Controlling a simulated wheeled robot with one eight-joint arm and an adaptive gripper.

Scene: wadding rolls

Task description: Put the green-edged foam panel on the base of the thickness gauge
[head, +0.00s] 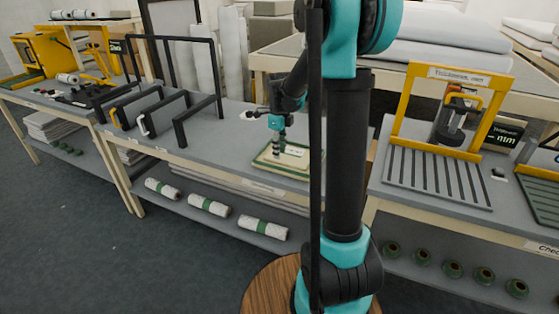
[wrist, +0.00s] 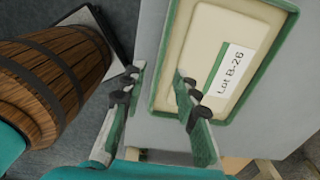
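The green-edged foam panel (head: 268,161) lies flat on the middle grey table. In the wrist view the panel (wrist: 190,50) is cream with a green border and a white label reading "Lot B-26". My gripper (head: 279,150) is over the panel in the head view. In the wrist view my gripper (wrist: 158,77) is open and empty, its two fingers appearing either side of the panel's left green edge. I cannot tell whether they touch it. The thickness gauge (head: 397,108) has a yellow frame on the right table. Its slatted grey base (head: 437,180) is bare.
Black upright frames (head: 180,130) stand left of the panel. A dark display (head: 497,133) is beside the gauge. White green-banded rolls (head: 208,205) and green rings (head: 453,269) lie on lower shelves. A gap separates the middle and right tables.

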